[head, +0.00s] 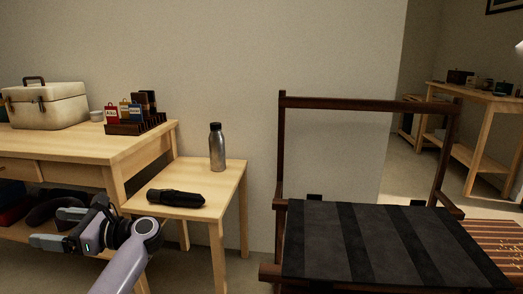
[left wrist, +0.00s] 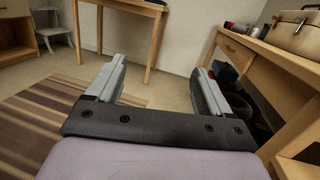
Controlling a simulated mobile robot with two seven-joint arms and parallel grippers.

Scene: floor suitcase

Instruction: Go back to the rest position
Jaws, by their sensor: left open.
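My left gripper (head: 57,228) is at the lower left of the head view, in front of the wooden desk and left of the small side table. In the left wrist view its two fingers (left wrist: 157,88) stand wide apart with nothing between them. Beyond them are bare floor and a striped rug. My right gripper is in neither view. No suitcase can be made out for certain; a dark panel with grey stripes (head: 375,245) lies across a dark wooden frame at the right.
A side table (head: 228,184) holds a metal bottle (head: 217,150) and a black folded umbrella (head: 175,198). The desk (head: 85,146) holds a cream case (head: 46,106) and a dark rack (head: 135,127). A striped rug (left wrist: 50,120) lies on the floor. Another wooden table (head: 478,97) stands at the far right.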

